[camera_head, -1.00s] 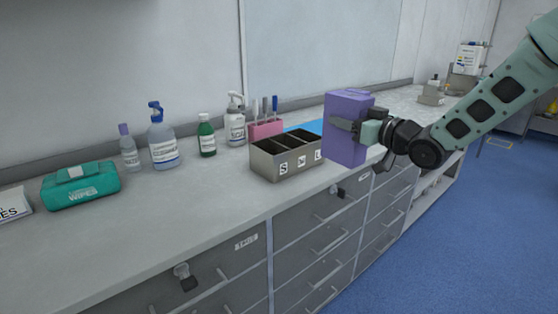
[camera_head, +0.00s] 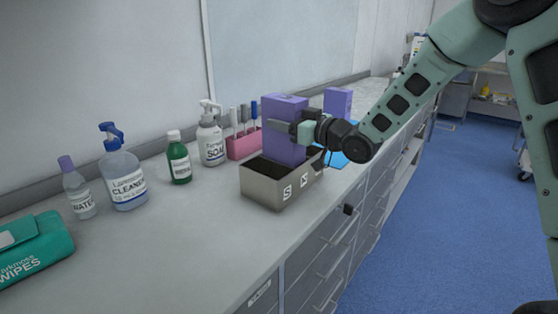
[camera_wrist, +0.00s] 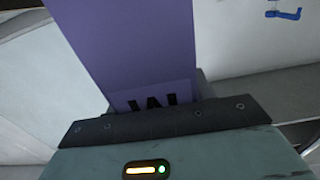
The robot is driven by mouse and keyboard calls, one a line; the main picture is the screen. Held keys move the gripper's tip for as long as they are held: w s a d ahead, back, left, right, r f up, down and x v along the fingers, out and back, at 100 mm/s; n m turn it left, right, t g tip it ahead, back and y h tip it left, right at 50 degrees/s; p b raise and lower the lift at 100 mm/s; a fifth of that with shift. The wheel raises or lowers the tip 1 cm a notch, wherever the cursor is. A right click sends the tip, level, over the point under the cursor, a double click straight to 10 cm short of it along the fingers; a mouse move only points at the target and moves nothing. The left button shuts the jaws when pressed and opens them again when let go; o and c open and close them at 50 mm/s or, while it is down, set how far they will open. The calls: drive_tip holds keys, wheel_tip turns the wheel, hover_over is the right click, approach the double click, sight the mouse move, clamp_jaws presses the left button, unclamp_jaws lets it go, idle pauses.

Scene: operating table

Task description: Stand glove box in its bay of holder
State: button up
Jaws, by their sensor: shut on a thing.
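My gripper (camera_head: 296,128) is shut on a purple glove box (camera_head: 283,105) and holds it upright over the holder. The metal holder (camera_head: 265,189) stands on the counter with S and M labels showing on its front. The box's lower end is at the holder's opening, toward its middle or right; I cannot tell exactly which bay or how deep it is. The left part of the holder looks dark and empty. In the wrist view the glove box (camera_wrist: 125,45) fills the space beyond the jaw, with a partly hidden letter, likely M.
Another purple box (camera_head: 338,101) stands behind to the right, near a blue mat (camera_head: 356,152). A pink rack (camera_head: 243,146) is just behind the holder. Soap (camera_head: 210,142), green (camera_head: 179,160), cleaner (camera_head: 123,178) and water bottles (camera_head: 78,193) and teal wipes (camera_head: 35,250) line the left.

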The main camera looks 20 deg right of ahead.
sight(285, 146)
drive_tip(key=shift+f, duration=3.55)
drive_tip(key=shift+f, duration=0.15)
drive_tip(key=o, duration=1.2)
drive_tip(key=shift+c, duration=0.2)
drive_tip(key=shift+r, duration=0.25)
drive_tip(key=b+v, duration=0.2)
drive_tip(key=v, duration=1)
drive_tip(key=shift+f, duration=0.2)
